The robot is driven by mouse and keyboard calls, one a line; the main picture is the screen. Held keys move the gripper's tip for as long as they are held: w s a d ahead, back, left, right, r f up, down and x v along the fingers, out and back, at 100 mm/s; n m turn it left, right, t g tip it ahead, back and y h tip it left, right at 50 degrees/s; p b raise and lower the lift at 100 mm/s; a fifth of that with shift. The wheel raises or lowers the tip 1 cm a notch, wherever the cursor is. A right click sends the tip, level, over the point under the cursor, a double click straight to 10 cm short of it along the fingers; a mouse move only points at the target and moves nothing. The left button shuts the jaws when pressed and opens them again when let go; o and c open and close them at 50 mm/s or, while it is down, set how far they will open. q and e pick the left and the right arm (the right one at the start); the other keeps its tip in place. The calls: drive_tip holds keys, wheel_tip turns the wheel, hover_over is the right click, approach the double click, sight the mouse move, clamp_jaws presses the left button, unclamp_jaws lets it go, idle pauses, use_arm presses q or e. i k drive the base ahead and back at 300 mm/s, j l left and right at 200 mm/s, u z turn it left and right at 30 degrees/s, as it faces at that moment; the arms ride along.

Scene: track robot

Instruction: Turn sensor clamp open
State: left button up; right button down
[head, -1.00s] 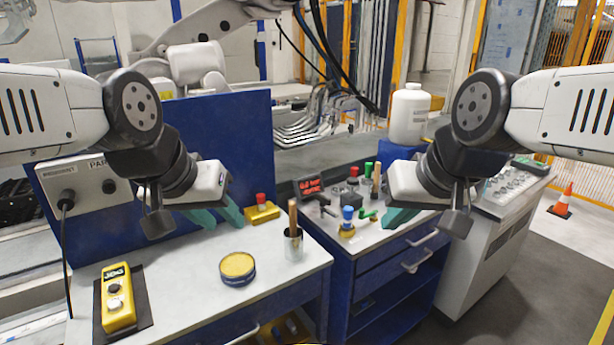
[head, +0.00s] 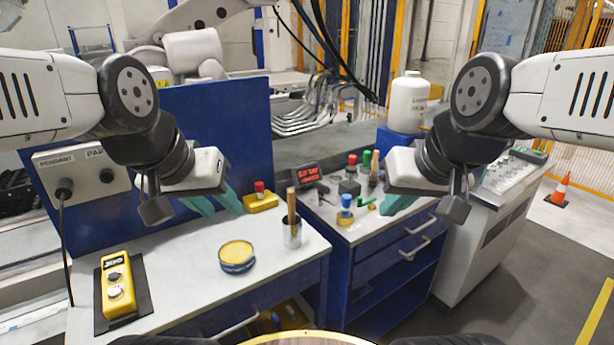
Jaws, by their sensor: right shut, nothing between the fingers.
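Several small fixtures stand on the blue cabinet's top, and I cannot tell for sure which is the sensor clamp. A blue-topped piece on a yellowish base (head: 345,212) stands near the front edge, with a small green lever (head: 366,203) just right of it. My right gripper (head: 398,204) is shut and empty, in front of the cabinet's right side, with its green fingertips to the right of the green lever. My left gripper (head: 224,206) is open and empty above the left bench, its two green fingers apart. It is close to the yellow box with a red button (head: 260,198).
On the left bench are a yellow-topped tin (head: 237,257), a metal cup with wooden-handled tools (head: 291,230) and a yellow pendant (head: 117,285). An orange cone (head: 560,189) is on the floor.

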sight(322, 189)
drive_tip(key=i+l+u, duration=0.5)
drive_tip(key=l, duration=0.15)
drive_tip(key=i+l+u, duration=0.25)
drive_tip(key=k+l, duration=0.1)
